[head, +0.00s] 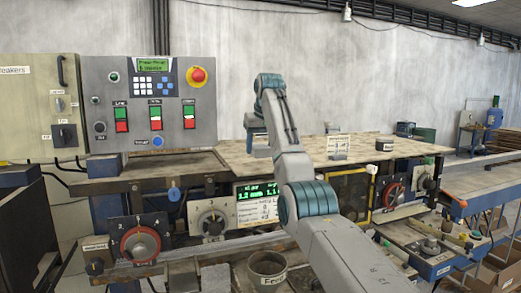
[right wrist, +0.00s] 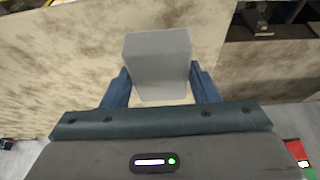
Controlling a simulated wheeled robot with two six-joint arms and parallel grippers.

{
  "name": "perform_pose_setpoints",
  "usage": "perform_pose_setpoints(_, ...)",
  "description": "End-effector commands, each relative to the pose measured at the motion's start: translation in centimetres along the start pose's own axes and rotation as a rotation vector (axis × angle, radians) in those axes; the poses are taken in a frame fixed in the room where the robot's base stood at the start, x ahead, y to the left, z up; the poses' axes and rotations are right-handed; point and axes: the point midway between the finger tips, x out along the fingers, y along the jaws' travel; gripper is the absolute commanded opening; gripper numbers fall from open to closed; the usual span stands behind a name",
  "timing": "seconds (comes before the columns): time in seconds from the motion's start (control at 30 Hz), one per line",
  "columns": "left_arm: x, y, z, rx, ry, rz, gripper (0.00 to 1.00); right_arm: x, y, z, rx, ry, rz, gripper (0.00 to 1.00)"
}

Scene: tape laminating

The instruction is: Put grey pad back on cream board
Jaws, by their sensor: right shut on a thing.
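The grey pad (right wrist: 157,65) is a pale grey block between the two blue fingers of my right gripper (right wrist: 158,88) in the right wrist view. The gripper is shut on it. In the head view my right gripper (head: 258,145) points down over the left part of the cream board (head: 305,150), a mottled cream top on the machine. The board also fills much of the right wrist view (right wrist: 60,70). I cannot tell whether the pad touches the board. My left gripper is not in view.
A small sign (head: 338,147) and a dark round tin (head: 384,145) stand on the board's right part. A control panel (head: 150,100) with a red button rises at left. A labelled cup (head: 267,269) stands below in front. The board around the gripper looks clear.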

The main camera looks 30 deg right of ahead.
Motion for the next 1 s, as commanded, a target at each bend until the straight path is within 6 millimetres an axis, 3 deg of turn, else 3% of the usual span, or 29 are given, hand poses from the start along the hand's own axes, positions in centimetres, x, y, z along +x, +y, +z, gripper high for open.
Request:
perform_pose_setpoints(0.03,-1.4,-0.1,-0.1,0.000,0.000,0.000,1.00,-0.5,0.2,-0.5,0.001,-0.003,0.001,0.36)
perform_pose_setpoints(0.3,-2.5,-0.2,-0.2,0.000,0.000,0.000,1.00,2.7,0.2,0.9,0.000,-0.001,0.002,0.36)
perform_pose_setpoints(0.8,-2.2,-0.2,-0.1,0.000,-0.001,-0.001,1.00,3.7,0.2,1.3,0.001,0.000,0.000,0.36)
perform_pose_setpoints(0.83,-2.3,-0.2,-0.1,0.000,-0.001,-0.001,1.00,3.7,0.2,1.3,0.001,0.000,0.000,0.56)
perform_pose_setpoints(0.9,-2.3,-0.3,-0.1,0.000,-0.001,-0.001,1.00,3.6,0.2,1.3,0.001,0.000,0.000,0.70)
perform_pose_setpoints(0.93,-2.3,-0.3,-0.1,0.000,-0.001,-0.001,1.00,3.6,0.2,1.3,0.001,0.000,0.000,0.76)
perform_pose_setpoints(1.0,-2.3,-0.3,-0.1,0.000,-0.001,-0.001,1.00,3.6,0.2,1.3,0.001,0.000,0.000,0.76)
